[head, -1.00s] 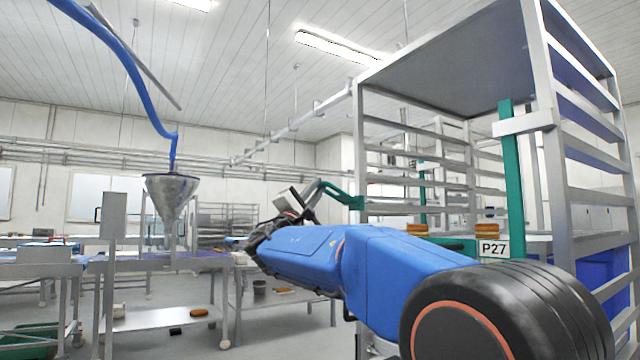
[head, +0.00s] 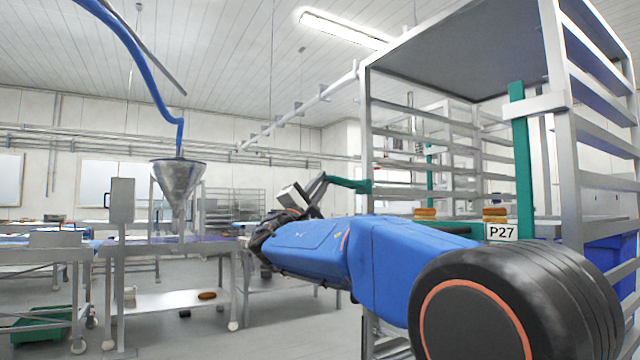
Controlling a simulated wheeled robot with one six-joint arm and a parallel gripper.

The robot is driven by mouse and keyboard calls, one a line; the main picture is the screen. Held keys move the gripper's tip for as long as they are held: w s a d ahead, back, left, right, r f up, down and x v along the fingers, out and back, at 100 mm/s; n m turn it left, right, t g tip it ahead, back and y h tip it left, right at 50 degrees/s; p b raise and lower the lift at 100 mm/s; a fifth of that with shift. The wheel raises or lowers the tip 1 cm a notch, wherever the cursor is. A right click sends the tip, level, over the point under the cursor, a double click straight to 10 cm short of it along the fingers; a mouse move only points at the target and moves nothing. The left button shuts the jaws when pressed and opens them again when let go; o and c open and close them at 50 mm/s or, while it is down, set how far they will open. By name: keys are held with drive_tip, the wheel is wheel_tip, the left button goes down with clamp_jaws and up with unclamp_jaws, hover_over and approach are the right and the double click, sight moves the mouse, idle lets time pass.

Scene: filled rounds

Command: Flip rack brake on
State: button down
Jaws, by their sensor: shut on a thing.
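The tall grey metal rack (head: 366,150) stands at the right, with a green upright (head: 522,165) and a label reading P27 (head: 501,231). A green handle (head: 347,183) sticks out to the left from its front-left post. My gripper (head: 303,194) is at the handle's outer end and shut on it; my blue arm hides part of the grip. I cannot make out a separate brake part on the rack, and its lower part is largely behind my arm.
A steel funnel (head: 178,180) hangs above a table at the left under a blue hose (head: 150,75). A lower shelf holds a brown item (head: 207,295). A green crate (head: 40,331) is on the floor at far left. Grey floor between is open.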

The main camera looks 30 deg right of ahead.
drive_tip(key=shift+d+f, duration=0.25)
drive_tip(key=shift+f, duration=0.2)
drive_tip(key=c, duration=1.8)
unclamp_jaws()
drive_tip(key=shift+d, duration=0.25)
drive_tip(key=shift+a+r, duration=0.1)
drive_tip(key=shift+a, duration=0.1)
drive_tip(key=v, duration=1.7)
drive_tip(key=shift+s+a, duration=0.15)
